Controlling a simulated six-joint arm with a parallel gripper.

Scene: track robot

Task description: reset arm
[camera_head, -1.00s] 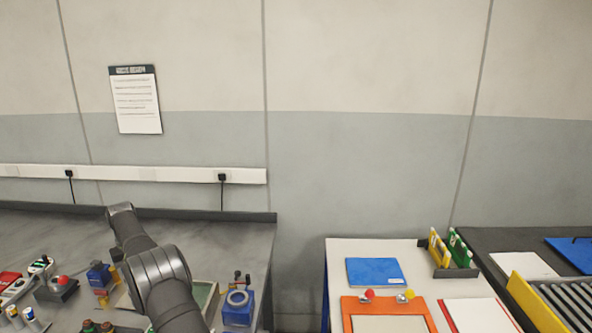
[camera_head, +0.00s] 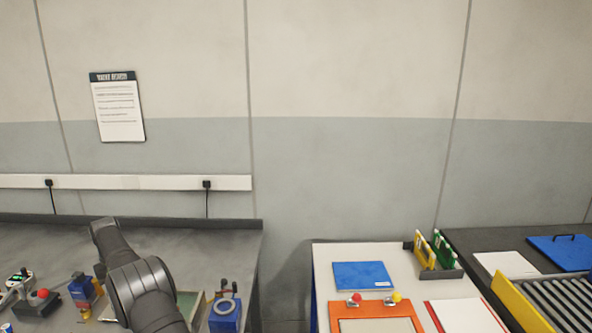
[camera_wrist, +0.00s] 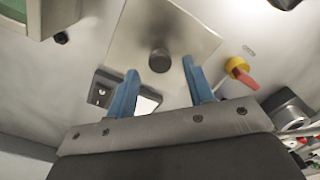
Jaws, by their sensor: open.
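My gripper (camera_wrist: 160,97) shows in the wrist view with its two blue fingers apart and nothing between them. Beyond the fingers is a pale metal plate (camera_wrist: 190,35) with a dark round knob (camera_wrist: 159,60). I cannot tell how far the fingertips are from it. In the head view my dark arm reaches over the left workbench (camera_head: 200,245); the fingers are hidden there.
A yellow switch with a red handle (camera_wrist: 241,72) lies right of the fingers. A blue vise-like device (camera_head: 225,315) stands right of my arm. A white table (camera_head: 325,265) holds a blue folder (camera_head: 362,275) and an orange clipboard (camera_head: 345,310). A roller conveyor (camera_head: 560,300) is at far right.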

